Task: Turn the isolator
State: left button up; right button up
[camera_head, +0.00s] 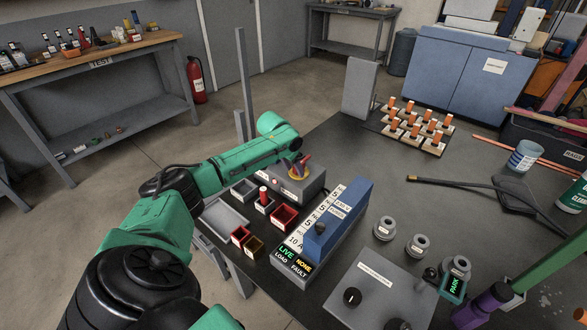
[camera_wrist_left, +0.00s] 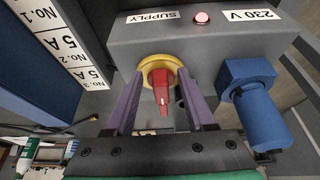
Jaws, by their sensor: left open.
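The isolator is a red handle (camera_wrist_left: 161,88) on a yellow round plate (camera_wrist_left: 153,64), on the face of a grey supply box (camera_wrist_left: 235,32). In the left wrist view the handle points toward my gripper. In the head view the box (camera_head: 312,186) stands on the dark bench, and the red handle (camera_head: 305,160) is partly hidden by my gripper. My left gripper (camera_head: 294,168) is open at the handle. In the left wrist view its two purple-grey fingers (camera_wrist_left: 162,106) stand on either side of the handle, with gaps. No right gripper can be made out.
A blue fuse unit (camera_head: 338,218) stands right of the box; small red bins (camera_head: 284,216) lie in front. A grey panel (camera_head: 372,293) is nearby.

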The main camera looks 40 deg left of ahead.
pick_arm(q)
grip_shut()
pick_arm(e)
jog(key=shift+s, duration=0.45)
jog(key=shift+d, duration=0.1)
